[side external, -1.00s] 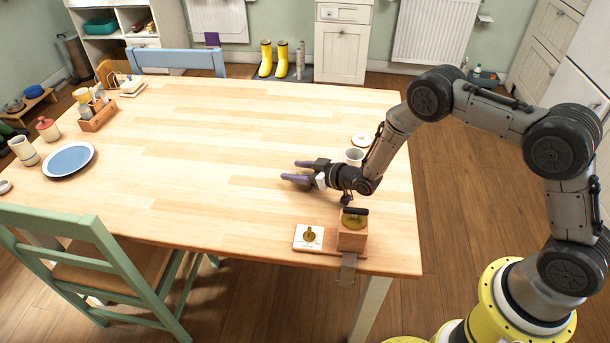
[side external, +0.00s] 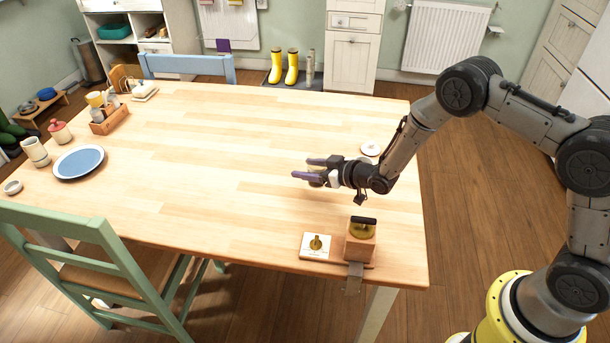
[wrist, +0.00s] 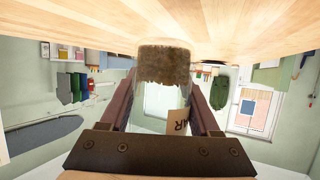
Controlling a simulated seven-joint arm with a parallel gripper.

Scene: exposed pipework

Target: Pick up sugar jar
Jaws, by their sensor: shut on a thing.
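The sugar jar (wrist: 164,68) is clear glass with brown contents and a paper label whose visible letters read "AR". It fills the space between the fingers of my gripper (wrist: 160,98) in the wrist view, with a finger against each side. In the side view my gripper (side external: 304,169) reaches left over the right half of the table, its purple-grey fingers around the jar, which is hard to make out there. The wrist view looks upside down, with the tabletop along its upper edge. I cannot tell whether the jar touches the table.
The wooden table (side external: 230,150) is mostly clear left of my gripper. A wooden block with a dark handle (side external: 360,240) and a small white plaque (side external: 316,245) sit near the front edge. A white disc (side external: 371,148) lies behind my arm. A blue plate (side external: 79,161) and red-lidded jar (side external: 59,132) are far left.

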